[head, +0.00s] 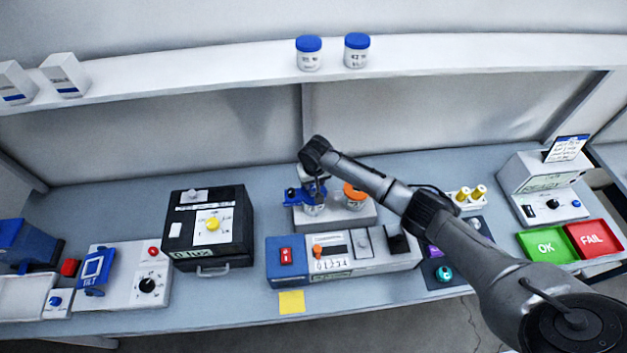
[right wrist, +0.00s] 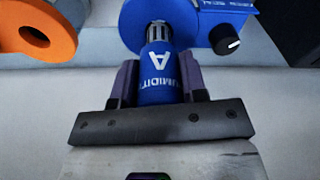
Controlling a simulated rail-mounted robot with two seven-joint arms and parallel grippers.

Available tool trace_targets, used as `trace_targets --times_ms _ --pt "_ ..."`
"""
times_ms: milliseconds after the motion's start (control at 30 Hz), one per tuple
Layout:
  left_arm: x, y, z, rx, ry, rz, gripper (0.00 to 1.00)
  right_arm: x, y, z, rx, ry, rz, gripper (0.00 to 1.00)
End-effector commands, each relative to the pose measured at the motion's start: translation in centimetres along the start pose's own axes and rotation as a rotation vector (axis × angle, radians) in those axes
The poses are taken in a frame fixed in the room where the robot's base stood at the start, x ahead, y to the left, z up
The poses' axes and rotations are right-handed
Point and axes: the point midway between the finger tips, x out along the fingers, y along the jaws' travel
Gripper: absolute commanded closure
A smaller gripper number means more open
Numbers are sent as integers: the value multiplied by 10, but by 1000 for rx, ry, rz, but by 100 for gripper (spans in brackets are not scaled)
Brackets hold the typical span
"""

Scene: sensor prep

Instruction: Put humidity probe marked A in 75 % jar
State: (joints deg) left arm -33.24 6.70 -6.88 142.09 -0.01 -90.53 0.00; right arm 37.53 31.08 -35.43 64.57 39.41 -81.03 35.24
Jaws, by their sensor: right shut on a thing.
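My right gripper (head: 314,187) is shut on the blue humidity probe (right wrist: 158,75), whose visible letter is A. In the right wrist view my fingers (right wrist: 158,84) clasp both sides of its body. The probe's grey slotted tip points at a blue jar lid (right wrist: 190,14); I cannot tell whether the tip is in the lid's hole. An orange lid (right wrist: 62,28) with an open hole lies beside it. In the head view the jar with the orange lid (head: 355,191) stands right of the gripper, and the blue-lidded jar (head: 313,209) is partly hidden under it. The jar percentages are not readable.
A control box with a black knob (right wrist: 229,45) is close to the blue lid. Green and red trays (head: 548,245) lie right. Two blue-capped jars (head: 309,60) stand on the shelf.

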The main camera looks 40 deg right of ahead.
Motion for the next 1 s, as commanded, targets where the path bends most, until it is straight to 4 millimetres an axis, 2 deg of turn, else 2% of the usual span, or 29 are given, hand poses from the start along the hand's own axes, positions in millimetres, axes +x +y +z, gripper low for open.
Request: trace_targets --times_ms 1000 --pt "-4 1 -2 -5 1 4 57 8 -1 1 0 -1 -1 86"
